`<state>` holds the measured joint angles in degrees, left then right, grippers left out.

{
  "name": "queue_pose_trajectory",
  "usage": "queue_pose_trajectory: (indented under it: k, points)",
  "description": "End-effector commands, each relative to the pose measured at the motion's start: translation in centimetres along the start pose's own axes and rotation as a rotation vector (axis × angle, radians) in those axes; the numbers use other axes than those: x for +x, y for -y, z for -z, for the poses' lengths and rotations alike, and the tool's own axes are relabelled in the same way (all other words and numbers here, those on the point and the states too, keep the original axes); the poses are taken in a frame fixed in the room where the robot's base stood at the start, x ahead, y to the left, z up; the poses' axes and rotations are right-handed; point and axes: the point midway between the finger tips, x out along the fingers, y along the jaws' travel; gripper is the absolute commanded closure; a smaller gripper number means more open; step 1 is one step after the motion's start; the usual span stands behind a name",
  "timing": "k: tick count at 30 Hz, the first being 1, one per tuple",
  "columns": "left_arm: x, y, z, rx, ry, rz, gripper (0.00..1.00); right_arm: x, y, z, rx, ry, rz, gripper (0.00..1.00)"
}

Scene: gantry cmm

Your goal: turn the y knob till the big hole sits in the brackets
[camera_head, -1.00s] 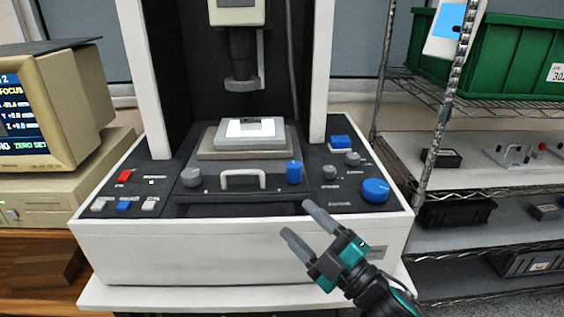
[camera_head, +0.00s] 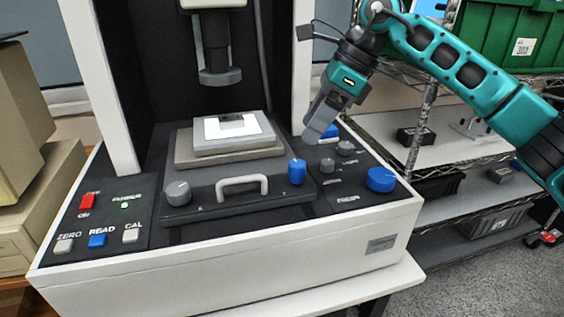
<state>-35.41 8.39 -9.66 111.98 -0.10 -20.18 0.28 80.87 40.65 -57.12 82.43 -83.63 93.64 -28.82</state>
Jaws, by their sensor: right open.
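The machine's control deck carries several knobs, and I cannot read which one is marked Y. A blue knob (camera_head: 297,171) and a grey knob (camera_head: 177,193) stand on the stage carriage, on either side of a white handle (camera_head: 242,186). A big blue knob (camera_head: 381,179) and two small grey knobs (camera_head: 327,165) are on the right panel. The pale plate (camera_head: 232,131) lies on the stage under the lens (camera_head: 218,75). Its holes cannot be made out. My right gripper (camera_head: 318,132) is open and empty, pointing down above the right panel, apart from the carriage's blue knob. My left gripper is out of view.
The left panel has a red switch (camera_head: 86,201) and several buttons. White columns flank the stage. A wire shelf with a green crate (camera_head: 505,40) stands at right. The monitor's screen is out of view.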

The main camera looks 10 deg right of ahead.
Motion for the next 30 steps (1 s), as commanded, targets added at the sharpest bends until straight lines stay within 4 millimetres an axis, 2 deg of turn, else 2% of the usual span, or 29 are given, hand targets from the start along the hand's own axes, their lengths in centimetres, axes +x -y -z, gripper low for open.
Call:
queue_pose_trajectory:
  k: [1, 3, 8, 11, 21, 27, 30]
  points:
    - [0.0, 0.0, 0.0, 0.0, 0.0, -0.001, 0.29, -1.2, 0.6, 0.6, -0.003, -0.036, 0.032, 0.39]
    - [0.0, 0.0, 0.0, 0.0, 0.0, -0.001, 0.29, -2.1, 0.9, 1.2, -0.004, -0.07, 0.055, 0.39]
    - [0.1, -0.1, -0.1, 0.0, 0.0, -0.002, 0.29, -1.7, 1.2, 1.6, -0.004, -0.093, 0.067, 0.39]
    - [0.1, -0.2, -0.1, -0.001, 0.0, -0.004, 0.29, -0.2, 1.2, 1.7, -0.005, -0.092, 0.064, 0.39]
    - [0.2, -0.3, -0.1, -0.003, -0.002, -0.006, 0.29, 6.7, 1.6, 2.2, -0.005, -0.089, 0.062, 0.39]
    - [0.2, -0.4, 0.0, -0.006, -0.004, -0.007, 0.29, 9.4, 1.8, 2.5, -0.005, -0.088, 0.063, 0.39]
    - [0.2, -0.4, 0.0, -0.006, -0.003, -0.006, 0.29, 10.0, 1.9, 2.5, -0.005, -0.087, 0.065, 0.39]
